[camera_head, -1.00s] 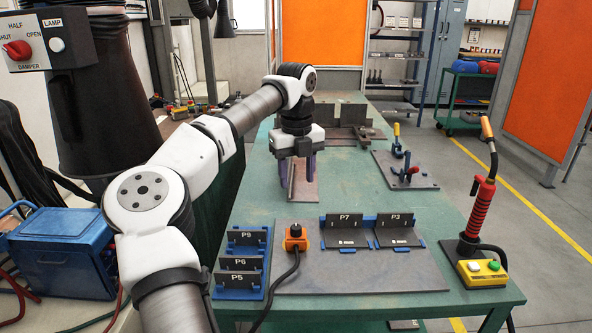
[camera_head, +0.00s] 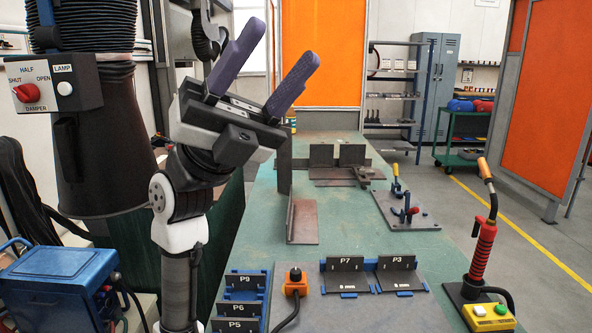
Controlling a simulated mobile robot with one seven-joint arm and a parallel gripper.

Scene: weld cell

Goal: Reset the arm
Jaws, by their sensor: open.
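My gripper (camera_head: 268,68) is raised at the upper left, above the left edge of the green table (camera_head: 345,220). Its two purple fingers point up and to the right, spread wide apart with nothing between them. My arm stands upright below it, folded close to my body, and hides part of the table's left side and the fume duct area behind.
An angled metal piece (camera_head: 303,222) lies mid-table. Plates P7 (camera_head: 345,276) and P3 (camera_head: 397,274) stand in front, with a blue rack (camera_head: 240,308) to their left. A red torch (camera_head: 482,258) stands at right. A damper box (camera_head: 52,83) hangs upper left.

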